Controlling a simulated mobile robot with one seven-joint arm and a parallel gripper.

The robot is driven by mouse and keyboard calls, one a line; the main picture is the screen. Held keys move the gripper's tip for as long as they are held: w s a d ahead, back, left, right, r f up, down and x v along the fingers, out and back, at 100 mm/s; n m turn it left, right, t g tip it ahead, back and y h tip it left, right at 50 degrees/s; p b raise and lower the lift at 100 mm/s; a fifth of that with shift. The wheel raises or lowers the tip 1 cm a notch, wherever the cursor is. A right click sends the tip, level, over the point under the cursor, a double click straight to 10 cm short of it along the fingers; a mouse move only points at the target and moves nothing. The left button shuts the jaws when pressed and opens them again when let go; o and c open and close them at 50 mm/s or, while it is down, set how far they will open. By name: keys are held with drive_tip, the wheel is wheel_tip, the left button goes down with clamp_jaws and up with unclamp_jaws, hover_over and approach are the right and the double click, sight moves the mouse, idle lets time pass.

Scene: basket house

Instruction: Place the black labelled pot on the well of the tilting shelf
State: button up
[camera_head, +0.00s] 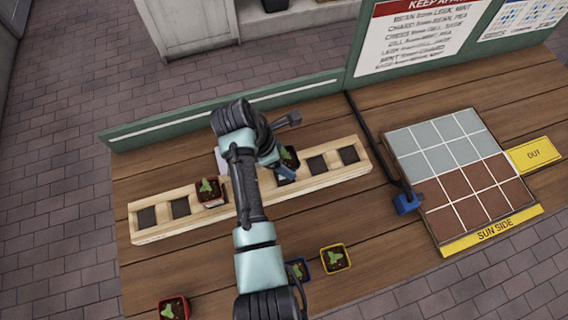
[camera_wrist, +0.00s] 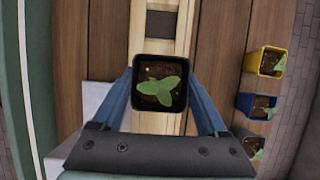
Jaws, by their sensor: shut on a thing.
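A black pot (camera_wrist: 136,92) with a green seedling is between the blue fingers of my gripper (camera_wrist: 161,88), which is shut on it. It also shows in the head view (camera_head: 291,155), partly behind my arm. No label on it can be read. The pot is over the long wooden shelf (camera_head: 245,207), which has a row of dark square wells. A bare well (camera_head: 317,164) is right of my gripper, and another (camera_head: 349,155) is near the right end. I cannot tell whether the pot touches the shelf.
A red pot (camera_head: 211,199) stands on the shelf left of my arm. Yellow (camera_head: 336,266), blue (camera_head: 303,280) and red (camera_head: 173,313) pots stand at the table's front. A gridded panel (camera_head: 450,150), blue block (camera_head: 407,203) and green back rail (camera_head: 175,125) are nearby.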

drive_tip(key=shift+w+f, duration=0.15)
drive_tip(key=shift+f, duration=2)
drive_tip(key=o, duration=1.3)
